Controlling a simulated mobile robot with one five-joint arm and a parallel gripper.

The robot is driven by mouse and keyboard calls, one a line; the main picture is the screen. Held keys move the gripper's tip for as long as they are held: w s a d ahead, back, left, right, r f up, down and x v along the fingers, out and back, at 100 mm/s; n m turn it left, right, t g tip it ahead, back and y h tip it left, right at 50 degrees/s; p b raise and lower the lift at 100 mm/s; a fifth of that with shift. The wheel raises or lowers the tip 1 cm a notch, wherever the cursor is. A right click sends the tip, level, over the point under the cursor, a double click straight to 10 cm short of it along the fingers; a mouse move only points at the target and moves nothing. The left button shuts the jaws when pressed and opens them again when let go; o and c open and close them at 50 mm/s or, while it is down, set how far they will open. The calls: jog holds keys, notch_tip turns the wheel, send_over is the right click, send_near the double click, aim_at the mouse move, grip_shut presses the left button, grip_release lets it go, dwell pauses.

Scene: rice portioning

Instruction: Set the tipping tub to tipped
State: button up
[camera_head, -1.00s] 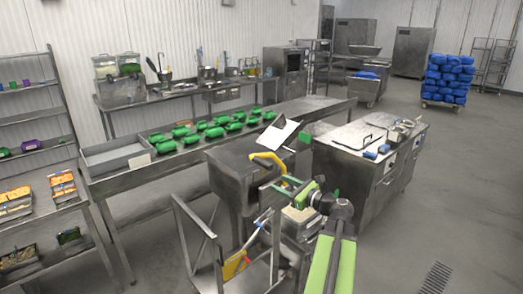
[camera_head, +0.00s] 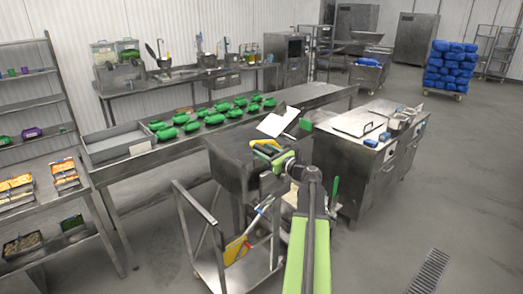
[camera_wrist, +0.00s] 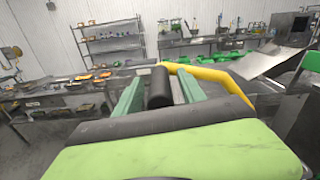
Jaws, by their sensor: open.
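The tipping tub (camera_head: 228,160) looks like a grey metal bin on a stand, mid-picture in the head view; it appears level. A yellow bent handle (camera_head: 266,142) is at its near right side. The yellow handle also shows in the wrist view (camera_wrist: 205,90), running to the right. My gripper (camera_head: 272,156) is at the handle. In the wrist view my gripper's green fingers (camera_wrist: 160,95) are open, with a black cylindrical grip (camera_wrist: 159,87) between them, seemingly the handle's end. Whether the fingers touch it I cannot tell.
A pale tilted plate (camera_head: 278,121) rises behind the tub. A metal cabinet (camera_head: 352,160) stands to the right. A cart frame (camera_head: 205,235) with a yellow-headed tool is close in front. A long bench (camera_head: 180,148) carries several green packs. Floor at the right is open.

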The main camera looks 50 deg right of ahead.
jog(key=shift+w+d, duration=0.1)
jog(key=shift+w, duration=0.95)
grip_shut()
dwell(0.6)
